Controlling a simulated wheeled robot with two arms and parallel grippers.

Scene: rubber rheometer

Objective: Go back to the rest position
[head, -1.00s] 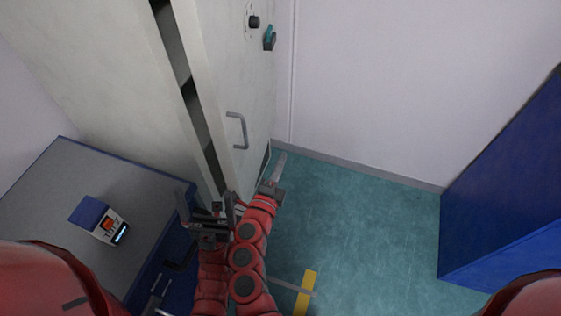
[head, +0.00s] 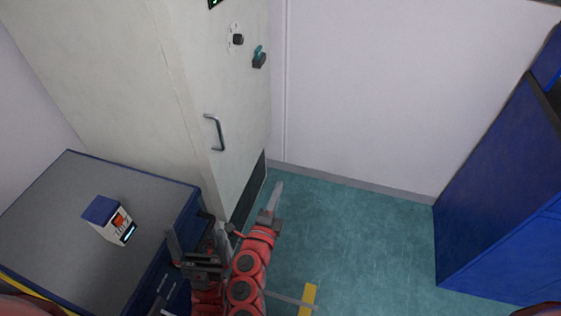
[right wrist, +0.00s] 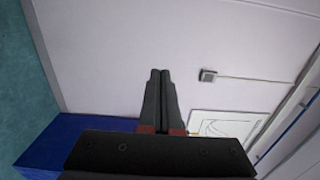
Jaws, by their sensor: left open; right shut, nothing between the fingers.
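My left gripper (head: 196,240) is low in the head view, beside the blue-sided cabinet at the left. Its two dark fingers are spread apart with nothing between them. My right gripper (head: 276,197) is just to its right, over the green floor, with its fingers together. In the right wrist view the right gripper (right wrist: 160,75) shows its two black fingers pressed together and empty, against a pale wall. The forearms are side by side below. Neither gripper visibly holds anything.
A tall off-white cabinet (head: 150,90) with a grey handle (head: 215,132) stands ahead, no door gap showing. A grey-topped low cabinet (head: 60,205) at left bears a small blue-white box (head: 110,220). A blue cabinet (head: 490,190) is at right. Green floor (head: 350,230) is free between.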

